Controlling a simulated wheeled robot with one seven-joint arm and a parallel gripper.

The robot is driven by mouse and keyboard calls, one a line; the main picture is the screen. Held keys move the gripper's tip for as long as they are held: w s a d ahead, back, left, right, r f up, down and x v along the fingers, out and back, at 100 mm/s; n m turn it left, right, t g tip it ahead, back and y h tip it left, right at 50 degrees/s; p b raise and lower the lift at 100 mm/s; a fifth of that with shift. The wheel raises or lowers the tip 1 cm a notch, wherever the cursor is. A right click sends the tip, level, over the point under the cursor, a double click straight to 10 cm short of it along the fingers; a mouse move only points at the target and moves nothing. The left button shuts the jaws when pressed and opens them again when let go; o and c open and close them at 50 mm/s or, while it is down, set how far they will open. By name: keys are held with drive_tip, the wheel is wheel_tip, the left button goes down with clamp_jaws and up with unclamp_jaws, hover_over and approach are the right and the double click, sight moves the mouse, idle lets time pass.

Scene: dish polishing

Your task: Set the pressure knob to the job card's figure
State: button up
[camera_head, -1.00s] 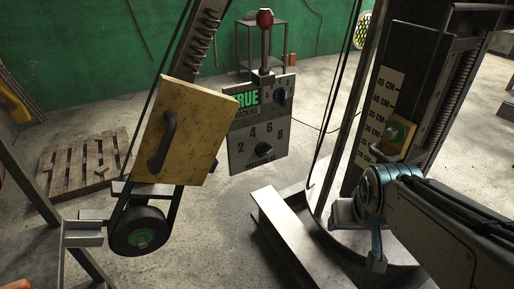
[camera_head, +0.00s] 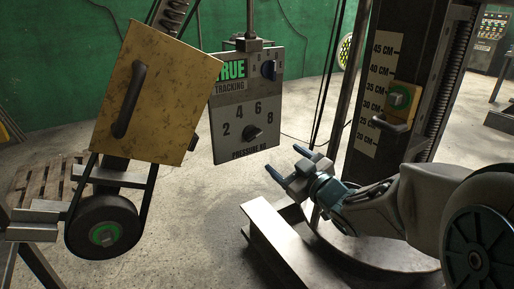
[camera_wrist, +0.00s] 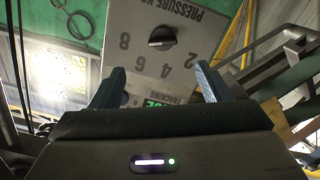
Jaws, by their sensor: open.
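The pressure knob (camera_head: 253,132) is a dark round knob low on a grey panel (camera_head: 230,113). The figures 2, 4, 6, 8 arc around it above the words PRESSURE KG. In the wrist view the knob (camera_wrist: 162,38) appears upside down, ahead of the fingertips, its bar lying nearly level; I cannot tell which end is the pointer. My gripper (camera_head: 286,161) is open and empty, below and to the right of the knob and apart from it. In the wrist view my gripper (camera_wrist: 160,72) has its fingers spread wide. I cannot make out a job card.
A yellow plate with a handle (camera_head: 155,95) and a belt wheel (camera_head: 103,227) stand left. A column with a CM scale (camera_head: 379,95) stands right. A metal beam (camera_head: 285,250) lies below my gripper.

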sight(252, 134)
drive_tip(key=x, duration=1.4)
drive_tip(key=shift+s+a, duration=0.2)
drive_tip(key=shift+a, duration=0.05)
drive_tip(key=shift+r, duration=0.1)
drive_tip(key=c, duration=1)
